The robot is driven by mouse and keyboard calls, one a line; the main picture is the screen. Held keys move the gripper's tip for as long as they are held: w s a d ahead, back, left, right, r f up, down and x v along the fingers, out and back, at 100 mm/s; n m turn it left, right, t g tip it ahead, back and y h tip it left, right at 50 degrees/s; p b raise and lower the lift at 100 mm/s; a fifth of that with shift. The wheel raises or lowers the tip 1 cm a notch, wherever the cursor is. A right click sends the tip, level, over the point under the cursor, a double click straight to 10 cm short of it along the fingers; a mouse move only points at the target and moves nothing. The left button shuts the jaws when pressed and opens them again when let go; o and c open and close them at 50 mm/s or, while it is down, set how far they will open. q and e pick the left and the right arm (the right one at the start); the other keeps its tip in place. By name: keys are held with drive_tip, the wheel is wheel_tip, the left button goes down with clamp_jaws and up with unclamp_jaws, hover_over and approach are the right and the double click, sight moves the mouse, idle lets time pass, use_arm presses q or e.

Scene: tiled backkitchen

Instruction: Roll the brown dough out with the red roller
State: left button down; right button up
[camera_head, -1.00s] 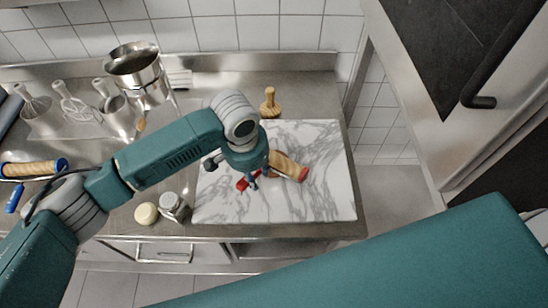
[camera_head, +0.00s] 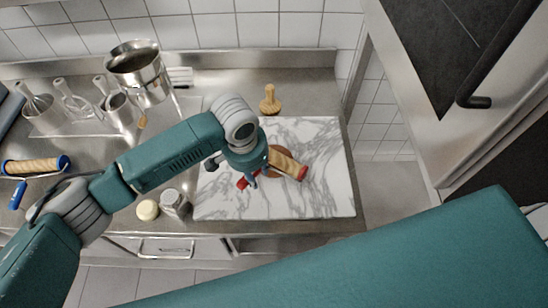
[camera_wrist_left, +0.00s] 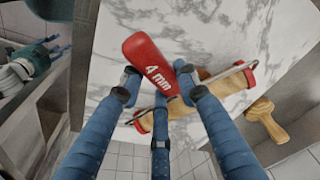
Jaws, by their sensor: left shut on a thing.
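The red roller (camera_head: 286,163) has a wooden cylinder with red ends and a red handle marked "4 mm" (camera_wrist_left: 150,65). It lies slanted over the marble board (camera_head: 325,200). My left gripper (camera_head: 250,179) is shut on the red roller by its handle, low over the board. The brown dough (camera_head: 272,161) shows as a small round patch under and beside the cylinder, mostly hidden by the roller and my gripper. In the left wrist view, the wooden cylinder (camera_wrist_left: 235,104) lies behind the fingers.
A wooden stamp (camera_head: 269,101) stands behind the board. A blue-ended roller (camera_head: 35,166), a steel pot (camera_head: 139,72), utensils in holders and two small jars (camera_head: 148,210) stand to the left.

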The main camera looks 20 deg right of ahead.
sight(242, 186)
use_arm(q)
drive_tip(key=shift+w+d+f, duration=0.1)
drive_tip(key=shift+w+d, duration=0.55)
drive_tip(key=shift+d, duration=0.1)
drive_tip(key=shift+w+d+f+b, duration=0.25)
drive_tip(key=shift+w+d+b, duration=0.35)
drive_tip(key=shift+d+b, duration=0.15)
drive_tip(key=shift+s+a+r+p, duration=0.15)
drive_tip(key=shift+s+a+p, duration=0.65)
drive_tip(key=shift+p, duration=0.4)
drive_tip(key=shift+s+a+f, duration=0.25)
drive_tip(key=shift+a+f, duration=0.05)
drive_tip(key=shift+a, duration=0.15)
drive_tip(key=shift+s+a+f, duration=0.2)
drive_tip(key=shift+s+a, duration=0.65)
drive_tip(key=shift+a, duration=0.15)
drive_tip(key=shift+s+a+r, duration=0.15)
drive_tip(key=shift+s+a, duration=1)
drive_tip(key=shift+a, duration=0.2)
drive_tip(key=shift+r, duration=0.1)
